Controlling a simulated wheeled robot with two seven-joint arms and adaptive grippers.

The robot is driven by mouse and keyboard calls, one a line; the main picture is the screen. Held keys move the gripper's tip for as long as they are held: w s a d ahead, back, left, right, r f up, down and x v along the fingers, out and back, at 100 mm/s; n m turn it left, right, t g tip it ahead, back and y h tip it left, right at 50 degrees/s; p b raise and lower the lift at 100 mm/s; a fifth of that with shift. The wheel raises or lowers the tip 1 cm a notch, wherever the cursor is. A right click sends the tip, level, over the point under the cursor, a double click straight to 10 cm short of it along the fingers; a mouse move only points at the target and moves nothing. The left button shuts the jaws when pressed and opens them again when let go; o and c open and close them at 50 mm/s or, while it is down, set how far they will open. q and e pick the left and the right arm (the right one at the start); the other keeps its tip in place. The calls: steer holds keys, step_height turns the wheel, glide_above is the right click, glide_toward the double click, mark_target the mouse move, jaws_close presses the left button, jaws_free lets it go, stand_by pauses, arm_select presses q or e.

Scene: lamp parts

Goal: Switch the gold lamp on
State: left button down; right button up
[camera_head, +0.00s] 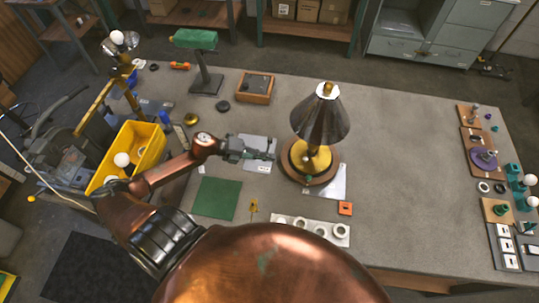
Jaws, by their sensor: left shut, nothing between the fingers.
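The gold lamp (318,158) stands upright on the table, right of centre. It has a gold body on a round brown wooden base (296,170) and a dark conical shade (320,120) with a bright spot at its open top. A small greenish part (308,180) shows at the front of the base; I cannot tell whether it is the switch. My left gripper (272,149) is shut and empty, just left of the lamp and pointing at it, with a gap from the base. I cannot tell whether the lamp is lit. My right gripper is not in view.
A green desk lamp (196,40) and a wooden box (256,87) stand behind. A yellow bin (146,142) is at the left.

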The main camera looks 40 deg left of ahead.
mark_target(294, 162)
arm_select(q)
steer(key=x, duration=0.7)
steer(key=shift+p, duration=0.3)
steer(key=shift+w+d+r+p, duration=0.15)
steer(key=shift+w+d+p, duration=0.05)
steer(key=shift+w+d, duration=0.25)
steer(key=shift+w+d+r+p, duration=0.2)
steer(key=shift+w+d, duration=0.1)
steer(key=shift+d, duration=0.25)
steer(key=shift+w+d, duration=0.35)
steer(key=shift+d, duration=0.1)
steer(key=shift+d, duration=0.1)
